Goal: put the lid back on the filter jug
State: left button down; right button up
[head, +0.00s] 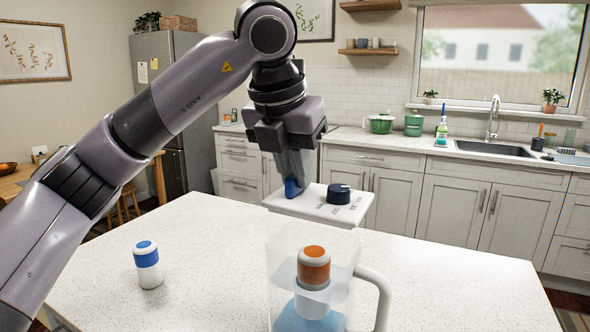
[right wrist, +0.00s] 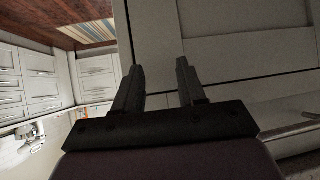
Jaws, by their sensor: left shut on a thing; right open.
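The filter jug (head: 358,285) is clear with a pale handle on its right and stands upright on the worktop. Inside it is a cartridge (head: 313,270) with an orange top, above bluish water. The white lid (head: 318,207), with a dark blue knob, is held in the air above and behind the jug's open top, apart from it. My left gripper (head: 291,183) points down and is shut on the lid's left part; a blue piece shows at its fingertips. My right gripper (right wrist: 158,85) is open and empty in the right wrist view, in front of a pale panel.
Another cartridge (head: 148,265) with a blue top stands on the white worktop (head: 210,250) left of the jug. The worktop is otherwise clear around both. Behind are cabinets (head: 450,205), a sink and a spray bottle (head: 441,132), well away.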

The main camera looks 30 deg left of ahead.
aim_at(292, 191)
pick_arm(q)
jog(key=shift+a+r, duration=0.1)
jog(key=shift+a, duration=0.25)
pick_arm(e)
jog(key=shift+a, duration=0.35)
pick_arm(q)
notch_tip(292, 191, down, 4)
jog(key=b, duration=0.3)
jog(key=shift+r, duration=0.15)
jog(key=shift+f+b, duration=0.75)
jog(key=shift+f, duration=0.05)
pick_arm(e)
jog(key=shift+f, duration=2.25)
pick_arm(q)
jog(key=shift+f+b, duration=0.4)
jog(key=shift+f, duration=0.25)
pick_arm(e)
jog(key=shift+f, duration=0.4)
pick_arm(q)
jog(key=c, duration=0.6)
grip_release()
jog(key=shift+o, duration=0.2)
